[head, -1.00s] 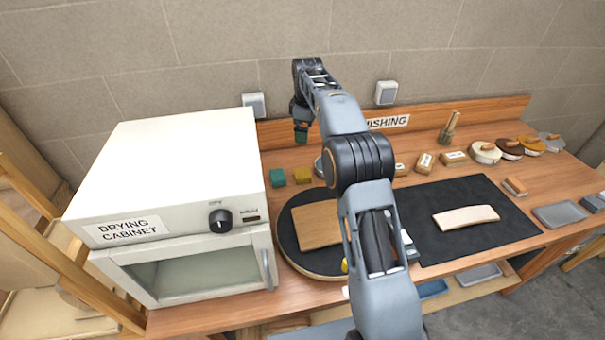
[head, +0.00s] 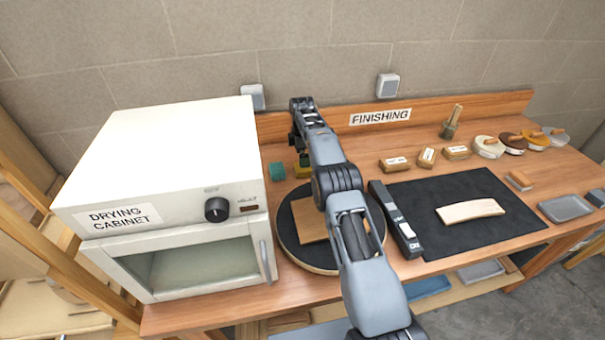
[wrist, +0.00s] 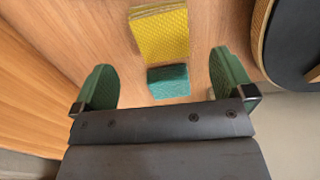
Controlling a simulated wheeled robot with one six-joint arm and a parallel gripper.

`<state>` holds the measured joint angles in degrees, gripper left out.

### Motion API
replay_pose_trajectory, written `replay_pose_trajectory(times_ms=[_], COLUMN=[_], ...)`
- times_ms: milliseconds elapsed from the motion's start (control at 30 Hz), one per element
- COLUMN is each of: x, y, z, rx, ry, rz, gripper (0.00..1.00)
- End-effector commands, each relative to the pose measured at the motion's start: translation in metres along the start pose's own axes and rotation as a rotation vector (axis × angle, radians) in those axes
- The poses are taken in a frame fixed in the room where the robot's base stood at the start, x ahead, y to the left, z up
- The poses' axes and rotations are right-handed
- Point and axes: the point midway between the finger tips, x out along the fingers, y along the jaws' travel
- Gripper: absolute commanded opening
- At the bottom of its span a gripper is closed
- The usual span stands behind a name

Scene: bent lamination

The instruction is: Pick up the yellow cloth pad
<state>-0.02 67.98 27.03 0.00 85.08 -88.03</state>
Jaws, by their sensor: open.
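The yellow cloth pad (wrist: 160,36) lies on the wooden bench. In the wrist view it is at the top middle, ahead of my open gripper (wrist: 161,66). A teal pad (wrist: 168,82) lies just below it in that view, closer to my gripper and between the lines of its two green fingers. Nothing is held. In the head view my gripper (head: 304,158) is low over the bench and mostly covers the yellow pad; the teal pad (head: 276,171) shows to its left. I cannot tell the exact height of the fingers above the bench.
The white drying cabinet (head: 165,185) stands close on the left. A round black turntable (head: 289,240) with a wooden board (head: 312,222) is in front of the pads. A dark mat (head: 440,240) holds a pale curved piece (head: 470,211). The wall is behind.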

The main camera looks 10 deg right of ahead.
Motion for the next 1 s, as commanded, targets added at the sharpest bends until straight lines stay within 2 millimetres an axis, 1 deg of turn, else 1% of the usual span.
replay_pose_trajectory(times_ms=[100, 267, 367, 533, 667, 800, 967, 1000], x=[0.009, 0.015, 0.026, 0.049, 0.061, 0.065, 0.065, 0.065], y=[0.0, 0.0, -0.001, -0.002, -0.002, -0.001, -0.001, -0.001], z=[0.0, 0.0, 0.001, 0.001, 0.001, 0.001, 0.001, 0.001], rx=[0.001, 0.001, 0.001, 0.001, 0.001, 0.001, 0.001, 0.001], ry=[0.0, 0.0, 0.0, 0.0, 0.0, 0.0, 0.0, 0.0], rz=[0.0, 0.001, -0.002, -0.002, -0.001, 0.002, 0.002, 0.002], gripper=[1.0, 1.0, 1.0, 1.0, 1.0, 1.0, 1.0, 0.97])
